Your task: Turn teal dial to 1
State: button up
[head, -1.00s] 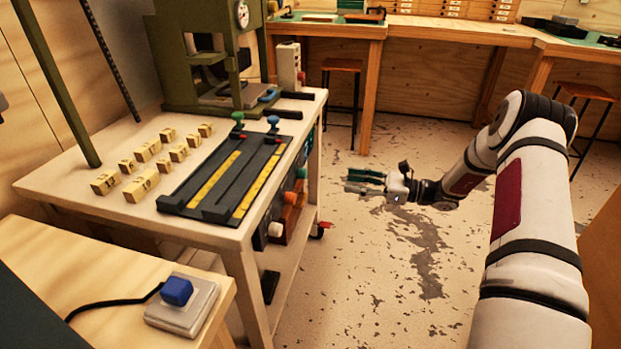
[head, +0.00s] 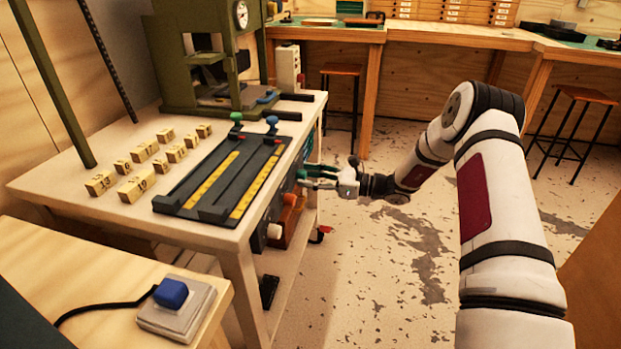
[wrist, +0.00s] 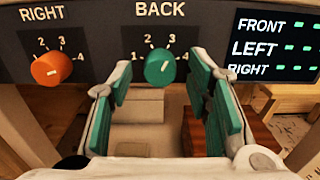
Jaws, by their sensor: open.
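The teal dial (wrist: 160,68) sits on a dark panel under the word BACK, with numbers 1 to 4 around it. A small pale mark on the dial seems to lie toward its upper right, on the 3 side; its exact setting is hard to tell. My gripper (wrist: 162,92) is open, its teal-padded fingers apart to the left and right of the dial and nearer the camera. I see no contact with the dial. In the head view my gripper (head: 308,179) is at the bench's right side, and the dial cannot be told apart from the teal fingers.
An orange dial (wrist: 50,70) marked RIGHT is left of the teal one. A display (wrist: 275,48) with green marks is to the right. The bench (head: 105,215) holds a dark rack with yellow strips (head: 228,175) and several numbered blocks. Open floor lies right of the bench.

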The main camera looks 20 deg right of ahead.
grip_shut()
jog(key=shift+n, duration=0.3)
jog(key=n+b, duration=1)
jog(key=n, duration=0.9)
jog(key=shift+d, duration=0.1)
jog(key=shift+n, duration=0.3)
dwell(0.4)
